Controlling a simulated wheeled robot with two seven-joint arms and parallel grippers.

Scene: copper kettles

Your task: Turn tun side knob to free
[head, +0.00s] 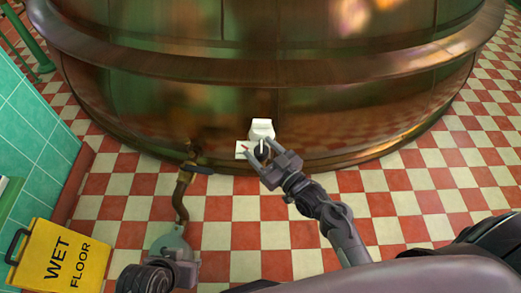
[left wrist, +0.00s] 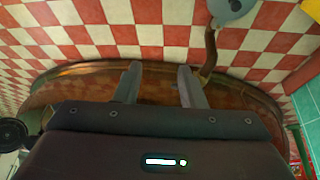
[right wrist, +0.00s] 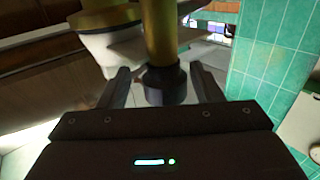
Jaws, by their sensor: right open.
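The copper tun (head: 290,100) fills the upper head view. On its lower side is a white housing (head: 262,130) with a white plate (head: 242,149) bearing a small red mark beside it. The knob, a dark grip on a brass shaft (right wrist: 160,40), shows in the right wrist view; its dark end (right wrist: 165,85) is between the fingers. My right gripper (head: 262,153) is open around the knob, with gaps visible on both sides in the wrist view. My left gripper (left wrist: 160,69) is open and empty, its fingers apart, pointing toward the floor and tun base.
A brass pipe with a valve (head: 183,180) runs down from the tun to a grey-green vessel (head: 172,246) on the floor. A yellow wet floor sign (head: 60,258) stands at lower left beside a green tiled wall (head: 28,140). Red and white checkered floor is clear at right.

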